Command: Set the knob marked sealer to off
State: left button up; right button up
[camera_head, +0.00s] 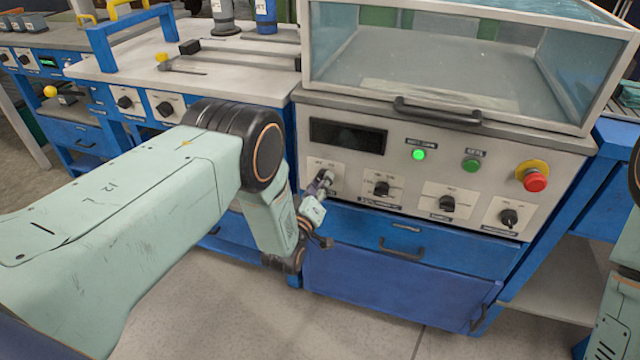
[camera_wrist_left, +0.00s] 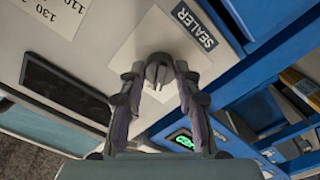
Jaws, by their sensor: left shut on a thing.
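The sealer knob (camera_wrist_left: 157,68) is a dark round knob on a white plate (camera_wrist_left: 140,38) with a dark label reading SEALER (camera_wrist_left: 194,27). My left gripper (camera_wrist_left: 158,75) is shut on the knob, one finger on each side. In the head view, my left gripper (camera_head: 323,182) is at the leftmost knob plate (camera_head: 316,164) of the machine's front panel and covers most of that knob. I cannot read an off mark or tell the knob's setting.
More knobs (camera_head: 382,188) (camera_head: 447,203) (camera_head: 508,217) sit to the right on the panel, with a lit green light (camera_head: 418,155) and a red emergency button (camera_head: 535,180). A dark display (camera_head: 347,136) is above. A drawer handle (camera_head: 401,249) juts out below.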

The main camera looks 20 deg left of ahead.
dwell(0.3)
pick_arm(q)
jog(key=o, duration=1.2)
jog(key=shift+c, duration=0.2)
jog(key=shift+s, duration=0.1)
jog(key=s, duration=1.2)
jog(key=shift+a, duration=0.2)
